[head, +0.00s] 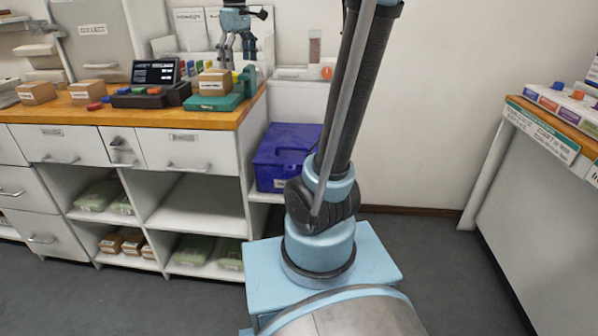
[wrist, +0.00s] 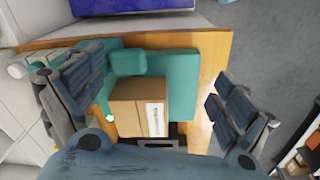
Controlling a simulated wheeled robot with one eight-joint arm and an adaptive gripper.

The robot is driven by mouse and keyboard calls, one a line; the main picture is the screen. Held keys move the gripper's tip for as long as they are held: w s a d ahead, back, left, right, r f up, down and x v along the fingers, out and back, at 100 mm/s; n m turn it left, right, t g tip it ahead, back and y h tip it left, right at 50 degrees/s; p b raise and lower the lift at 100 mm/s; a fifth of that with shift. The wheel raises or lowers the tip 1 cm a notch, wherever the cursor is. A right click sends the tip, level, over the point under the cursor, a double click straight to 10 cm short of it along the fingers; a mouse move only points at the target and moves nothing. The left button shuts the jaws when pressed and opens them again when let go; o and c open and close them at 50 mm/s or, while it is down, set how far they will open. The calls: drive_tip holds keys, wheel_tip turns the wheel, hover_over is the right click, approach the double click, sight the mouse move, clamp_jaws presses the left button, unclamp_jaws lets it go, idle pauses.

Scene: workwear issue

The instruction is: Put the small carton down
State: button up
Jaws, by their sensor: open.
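The small carton (head: 215,83) is a brown box with a white label. It rests on a green stand (head: 222,101) on the wooden counter. My gripper (head: 236,47) is above and slightly to the right of the carton in the head view, with its fingers pointing down and clear space below them. In the wrist view the carton (wrist: 142,107) lies between the widely spread fingers of my gripper (wrist: 158,105), and neither finger touches it. The carton's underside is hidden.
Other brown cartons (head: 36,92) sit on the wooden counter (head: 45,112) to the left. A black tray (head: 140,99) with coloured pieces and a small screen (head: 155,72) stand beside the green stand. A blue box (head: 285,157) is on a lower shelf to the right.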

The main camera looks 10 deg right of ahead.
drive_tip(key=s+d+f+m, duration=0.5)
drive_tip(key=s+d+f, duration=0.2)
drive_tip(key=s+f, duration=0.5)
drive_tip(key=s+d+f+m+t, duration=0.1)
drive_tip(key=s+d+f+m, duration=0.4)
drive_tip(key=s+f, duration=0.7)
wheel_tip(320, 180, down, 4)
drive_tip(key=shift+s+d+f+t, duration=0.1)
drive_tip(key=shift+s+d+t, duration=0.2)
drive_tip(key=shift+d, duration=0.6)
drive_tip(key=shift+w, duration=0.1)
drive_tip(key=shift+w+f, duration=0.2)
drive_tip(key=shift+w, duration=0.15)
drive_tip(key=shift+c, duration=0.2)
